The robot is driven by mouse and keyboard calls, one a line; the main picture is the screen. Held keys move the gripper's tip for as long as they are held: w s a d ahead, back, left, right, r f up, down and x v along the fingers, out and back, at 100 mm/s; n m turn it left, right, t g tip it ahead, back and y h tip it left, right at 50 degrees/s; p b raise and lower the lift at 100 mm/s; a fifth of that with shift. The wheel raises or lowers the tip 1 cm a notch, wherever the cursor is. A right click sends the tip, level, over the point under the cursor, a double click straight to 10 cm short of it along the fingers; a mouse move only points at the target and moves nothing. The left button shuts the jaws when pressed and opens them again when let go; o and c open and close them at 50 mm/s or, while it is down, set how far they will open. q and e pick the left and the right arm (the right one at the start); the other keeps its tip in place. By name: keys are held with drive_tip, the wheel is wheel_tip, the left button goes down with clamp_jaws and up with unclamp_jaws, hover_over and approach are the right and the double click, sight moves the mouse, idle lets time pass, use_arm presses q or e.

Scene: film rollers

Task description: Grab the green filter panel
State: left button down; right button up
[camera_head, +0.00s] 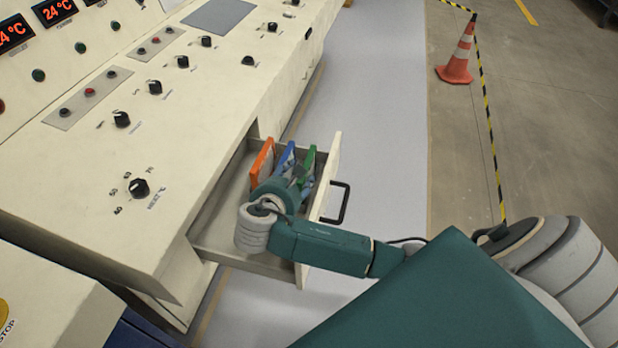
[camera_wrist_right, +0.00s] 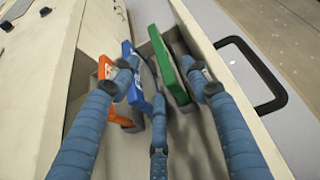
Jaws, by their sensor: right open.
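The green filter panel (camera_head: 309,158) stands upright in an open drawer (camera_head: 222,232), closest to the drawer front. It also shows in the right wrist view (camera_wrist_right: 168,66). A blue panel (camera_wrist_right: 133,72) and an orange panel (camera_wrist_right: 107,92) stand beside it. My right gripper (camera_wrist_right: 165,85) is open over the panels, with blue fingers. One finger is on the outer side of the green panel, between it and the drawer front; the others are on the side of the blue panel. Contact with the panels cannot be told. My left gripper is out of view.
The drawer front (camera_head: 331,165) has a black handle (camera_head: 342,203) and stands close to the gripper. The cream control console (camera_head: 110,190) with several knobs rises at the left. An orange cone (camera_head: 457,58) and striped tape are on the floor at the right.

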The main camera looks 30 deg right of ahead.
sight(305, 165)
drive_tip(key=x, duration=1.1)
drive_tip(key=shift+w+f+b, duration=0.15)
drive_tip(key=shift+w+b, duration=0.15)
drive_tip(key=shift+b, duration=0.1)
clamp_jaws()
